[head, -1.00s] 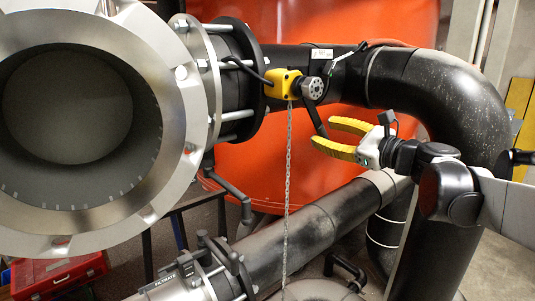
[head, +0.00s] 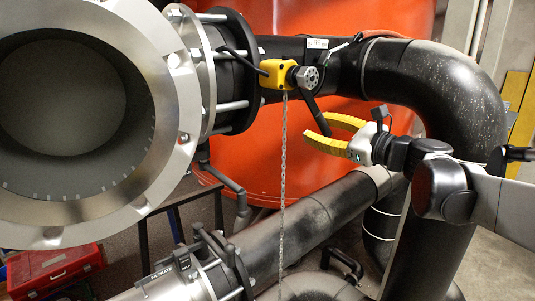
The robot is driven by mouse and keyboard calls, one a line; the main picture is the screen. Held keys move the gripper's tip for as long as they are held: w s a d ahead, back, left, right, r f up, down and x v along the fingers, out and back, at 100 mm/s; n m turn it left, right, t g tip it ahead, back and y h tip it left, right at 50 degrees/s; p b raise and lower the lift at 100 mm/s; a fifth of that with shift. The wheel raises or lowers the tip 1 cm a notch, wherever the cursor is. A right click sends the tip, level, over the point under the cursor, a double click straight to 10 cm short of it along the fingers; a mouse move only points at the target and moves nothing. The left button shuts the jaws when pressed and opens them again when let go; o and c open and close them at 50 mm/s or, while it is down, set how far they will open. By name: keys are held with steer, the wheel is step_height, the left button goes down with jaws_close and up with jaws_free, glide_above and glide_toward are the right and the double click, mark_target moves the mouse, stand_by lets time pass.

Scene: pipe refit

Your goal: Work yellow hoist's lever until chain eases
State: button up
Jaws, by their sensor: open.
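The yellow hoist (head: 273,74) hangs at the black upper pipe, beside the flange, with a grey round wheel on its right side. Its black lever (head: 317,114) slants down and to the right from the wheel. The chain (head: 283,165) hangs from the hoist straight down past the lower pipe. My gripper (head: 315,127) has yellow fingers. It is open and comes in from the right, with its fingertips around or just beside the lever's lower end. I cannot tell whether the fingers touch the lever. Nothing shows gripped.
A large grey flanged pipe opening (head: 178,130) fills the left. The black upper pipe (head: 385,75) bends down at right behind my arm. A lower black pipe (head: 300,225) crosses below. An orange tank (head: 375,20) stands behind. A red case (head: 50,268) lies at lower left.

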steer(key=s+a+f+m, duration=0.3)
steer(key=s+a, duration=0.2)
steer(key=a, duration=0.2)
steer(key=p+v, duration=0.2)
steer(key=v, duration=0.7)
steer(key=shift+r, duration=0.25)
steer(key=shift+d, duration=0.1)
steer(key=s+a+f+n+g+h+b, duration=0.15)
steer(key=s+f+n+b, duration=0.35)
steer(key=f, duration=0.6)
steer(key=s+a+f+n+g+h+b, duration=0.15)
steer(key=f+n+b, duration=0.25)
steer(key=f+b, duration=0.55)
steer(key=s+a+f+n+g+h+b, duration=0.1)
steer(key=s+f+n+g+b, duration=0.2)
steer(key=f, duration=1)
steer(key=s+d+f+n+h+b, duration=0.2)
steer(key=f+n+b, duration=0.2)
steer(key=f, duration=0.3)
steer(key=s+d+f+n+g+h+b, duration=0.1)
steer(key=s+d+f+n+h+b, duration=0.1)
steer(key=f+n+b, duration=0.3)
steer(key=s+d+f+n+h+b, duration=0.2)
steer(key=f+n+b, duration=0.3)
steer(key=f, duration=0.5)
steer(key=shift+s+d+f+h+b, duration=0.35)
steer(key=shift+d+b, duration=0.2)
steer(key=shift+b, duration=0.5)
